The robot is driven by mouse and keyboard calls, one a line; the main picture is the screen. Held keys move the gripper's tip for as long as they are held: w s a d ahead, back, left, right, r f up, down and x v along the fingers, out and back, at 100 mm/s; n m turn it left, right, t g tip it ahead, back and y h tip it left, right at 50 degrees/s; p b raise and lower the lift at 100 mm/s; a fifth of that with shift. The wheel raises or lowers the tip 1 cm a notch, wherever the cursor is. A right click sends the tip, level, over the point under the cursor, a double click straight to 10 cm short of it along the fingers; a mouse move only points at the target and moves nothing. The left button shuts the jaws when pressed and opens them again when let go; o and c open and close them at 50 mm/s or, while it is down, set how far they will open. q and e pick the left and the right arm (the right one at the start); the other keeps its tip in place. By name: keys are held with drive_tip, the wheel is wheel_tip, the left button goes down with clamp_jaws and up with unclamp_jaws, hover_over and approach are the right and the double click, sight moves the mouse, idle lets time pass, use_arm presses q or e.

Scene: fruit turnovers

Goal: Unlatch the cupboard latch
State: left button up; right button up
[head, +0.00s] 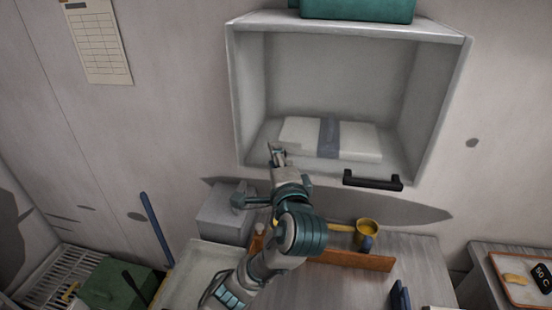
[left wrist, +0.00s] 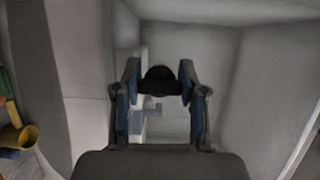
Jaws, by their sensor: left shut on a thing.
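The cupboard (head: 234,95) is a pale grey box on the wall, and its inside shows. A black bar handle (head: 372,181) sits at its lower front edge, right of the middle. My left gripper (head: 276,150) is at the cupboard's lower left front. In the left wrist view a dark, rounded knob (left wrist: 162,80) shows between the fingertips, and my left gripper is shut on it. The knob seems to be the cupboard latch; the gripper hides it in the head view. My right gripper is not in view.
A white package (head: 358,141) with a blue band lies inside the cupboard. A teal box (head: 358,9) stands on top. Below are a counter with a yellow mug (head: 368,229), a grey box (head: 222,212) and a wooden strip (head: 352,259). A tray (head: 499,274) stands at right.

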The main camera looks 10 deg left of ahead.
use_arm(q)
drive_tip(key=o, duration=1.2)
drive_tip(key=shift+w+f, duration=0.1)
drive_tip(key=shift+f, duration=0.2)
drive_tip(key=shift+c, duration=0.2)
drive_tip(key=shift+w, duration=0.1)
drive_tip(key=shift+r, duration=0.1)
drive_tip(key=shift+s+d+r, duration=0.1)
drive_tip(key=shift+s+d, duration=0.15)
drive_tip(key=shift+s, duration=0.25)
drive_tip(key=v, duration=1.1)
drive_tip(key=shift+w, duration=0.1)
